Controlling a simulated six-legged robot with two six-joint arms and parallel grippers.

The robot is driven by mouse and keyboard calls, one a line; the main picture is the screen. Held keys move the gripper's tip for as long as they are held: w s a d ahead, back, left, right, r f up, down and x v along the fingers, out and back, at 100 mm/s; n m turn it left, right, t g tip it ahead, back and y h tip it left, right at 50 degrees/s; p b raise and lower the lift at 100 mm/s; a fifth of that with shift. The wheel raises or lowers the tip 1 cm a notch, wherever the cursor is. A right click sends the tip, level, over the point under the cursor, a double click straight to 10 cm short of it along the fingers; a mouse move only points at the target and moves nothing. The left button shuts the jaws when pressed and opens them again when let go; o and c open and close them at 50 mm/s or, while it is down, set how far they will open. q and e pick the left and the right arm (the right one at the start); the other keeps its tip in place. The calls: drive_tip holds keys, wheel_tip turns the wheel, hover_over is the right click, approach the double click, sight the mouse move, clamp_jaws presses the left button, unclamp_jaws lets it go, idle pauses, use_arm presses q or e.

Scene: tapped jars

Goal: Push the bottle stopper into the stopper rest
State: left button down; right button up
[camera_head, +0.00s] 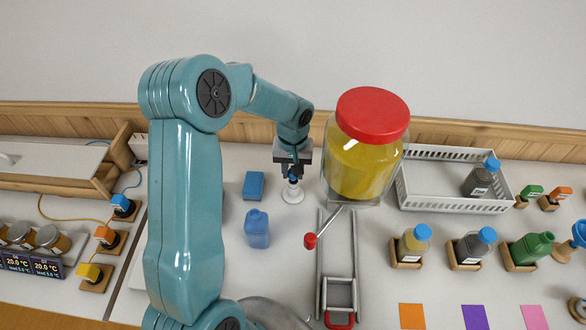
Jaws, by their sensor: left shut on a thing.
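My left gripper (293,174) reaches down from the teal arm in the middle of the head view. It is shut on a small blue bottle stopper (293,179), which its fingers partly cover. The stopper is at the top of the white round stopper rest (292,195), which stands on the table. I cannot tell from this angle how deep the stopper sits in it. A blue bottle (257,229) stands in front and to the left of the rest. My right gripper is not in view.
A big jar of yellow liquid with a red lid (372,115) stands close to the right, its red-knobbed tap lever (310,240) below. A blue block (254,185) lies left of the rest. A white basket (430,205) and several small bottles are at the right.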

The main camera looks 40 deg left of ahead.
use_arm(q)
drive_tip(key=shift+w, duration=0.1)
drive_tip(key=shift+w+a+f, duration=0.1)
drive_tip(key=shift+w+f, duration=0.05)
drive_tip(key=shift+s+f, duration=0.15)
drive_tip(key=shift+s, duration=0.05)
drive_tip(key=shift+w+f+b, duration=0.15)
drive_tip(key=shift+f+b, duration=0.15)
drive_tip(key=shift+b, duration=0.1)
drive_tip(key=shift+f, duration=0.2)
drive_tip(key=shift+b, duration=0.3)
drive_tip(key=shift+f, duration=0.15)
